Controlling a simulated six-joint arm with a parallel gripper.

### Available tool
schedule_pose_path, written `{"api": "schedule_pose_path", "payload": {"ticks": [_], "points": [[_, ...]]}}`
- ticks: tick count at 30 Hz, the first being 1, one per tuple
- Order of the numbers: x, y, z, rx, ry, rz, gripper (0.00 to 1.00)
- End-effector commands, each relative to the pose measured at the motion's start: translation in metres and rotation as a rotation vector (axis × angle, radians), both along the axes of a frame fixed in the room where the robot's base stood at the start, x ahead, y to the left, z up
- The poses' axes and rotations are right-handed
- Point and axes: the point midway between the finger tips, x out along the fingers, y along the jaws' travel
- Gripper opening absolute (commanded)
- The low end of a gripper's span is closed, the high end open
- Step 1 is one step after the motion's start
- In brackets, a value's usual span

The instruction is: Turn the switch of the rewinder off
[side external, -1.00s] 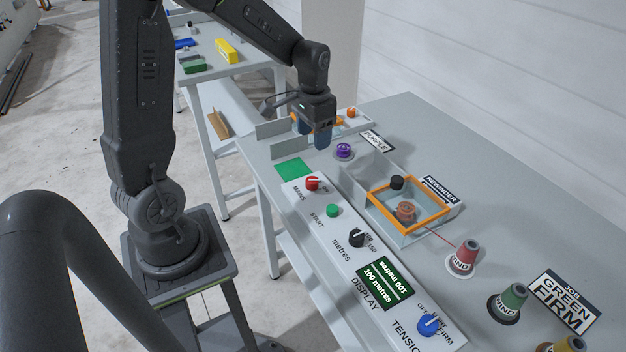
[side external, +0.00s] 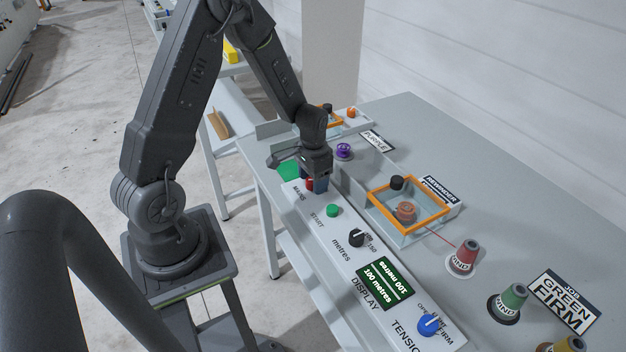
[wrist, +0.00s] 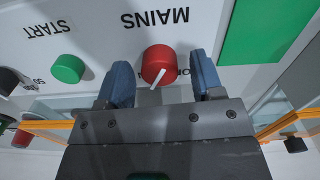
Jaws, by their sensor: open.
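The rewinder's switch is a red round knob (wrist: 158,64) with a white pointer line, under the word MAINS on the white control panel (wrist: 100,45). In the wrist view its pointer slants toward the lower left, and the small lettering beside it is partly hidden. My gripper (wrist: 160,85) is open, with one blue finger on each side of the red knob and a gap to both. In the side view my gripper (side external: 314,184) hangs over the panel's far end and largely hides the red knob (side external: 309,185). The rewinder (side external: 408,208) has an orange-framed clear cover.
The green START button (side external: 333,210), black metres knob (side external: 356,238), display (side external: 385,283) and blue TENSION knob (side external: 429,324) line the panel toward the near end. A green patch (side external: 288,169) lies beyond the red knob. Thread cones, including a red one (side external: 462,256), stand at right.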

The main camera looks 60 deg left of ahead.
Motion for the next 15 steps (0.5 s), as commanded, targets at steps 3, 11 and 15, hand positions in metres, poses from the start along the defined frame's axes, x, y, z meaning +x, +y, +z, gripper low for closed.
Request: {"api": "schedule_pose_path", "payload": {"ticks": [3, 11, 15], "points": [[0.0000, 0.0000, -0.0051, 0.000, 0.000, 0.000, 0.61], [0.0002, 0.0000, -0.0056, 0.000, -0.001, 0.000, 0.61], [0.0001, 0.0000, -0.0055, 0.000, -0.001, 0.000, 0.47]]}}
